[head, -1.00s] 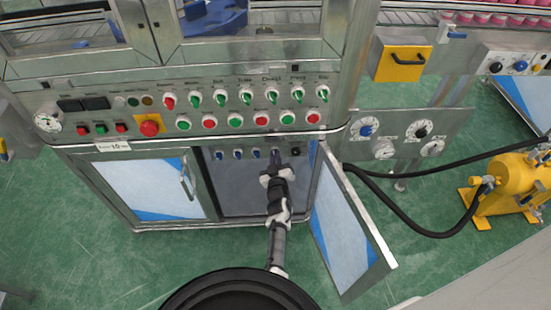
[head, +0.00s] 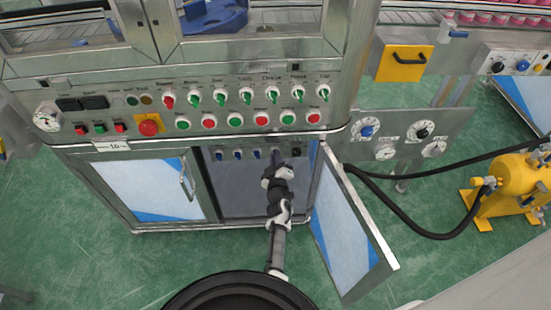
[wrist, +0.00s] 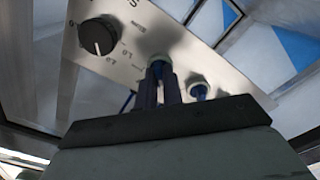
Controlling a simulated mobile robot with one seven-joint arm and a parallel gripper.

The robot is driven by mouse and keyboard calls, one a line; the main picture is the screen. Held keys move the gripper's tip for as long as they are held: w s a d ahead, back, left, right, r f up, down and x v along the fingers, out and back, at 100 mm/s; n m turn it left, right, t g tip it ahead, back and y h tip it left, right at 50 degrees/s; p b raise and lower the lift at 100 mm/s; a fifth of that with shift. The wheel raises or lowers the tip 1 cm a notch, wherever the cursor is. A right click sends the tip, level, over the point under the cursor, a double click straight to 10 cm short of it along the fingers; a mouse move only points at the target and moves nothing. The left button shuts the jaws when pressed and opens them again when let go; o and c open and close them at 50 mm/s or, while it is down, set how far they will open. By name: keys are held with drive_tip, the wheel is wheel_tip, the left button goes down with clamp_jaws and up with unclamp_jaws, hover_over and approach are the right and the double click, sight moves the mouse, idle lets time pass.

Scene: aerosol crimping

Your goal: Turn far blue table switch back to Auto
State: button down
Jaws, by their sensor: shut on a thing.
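A grey switch strip (head: 228,148) inside the open cabinet holds a row of blue switches and a black knob at its right end. My gripper (head: 275,160) reaches into the cabinet at the blue switch closest to the black knob (head: 296,152). In the wrist view my gripper's two dark fingers (wrist: 158,92) are shut on that blue switch (wrist: 158,66), which shows only at its top. The black knob (wrist: 97,36) is to its left and another blue switch (wrist: 199,91) to its right. The fingers hide the switch's pointer, so its setting cannot be read.
The open cabinet door (head: 345,225) stands to the right of my arm, the closed door (head: 150,188) to the left. The button panel (head: 215,105) overhangs the opening. A yellow tank (head: 515,178) with black hoses stands far right.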

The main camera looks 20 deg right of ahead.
drive_tip(key=c, duration=1.5)
unclamp_jaws()
drive_tip(key=shift+c, duration=0.2)
drive_tip(key=p+v, duration=0.4)
drive_tip(key=v, duration=0.9)
drive_tip(key=shift+s, duration=0.4)
drive_tip(key=shift+a, duration=0.1)
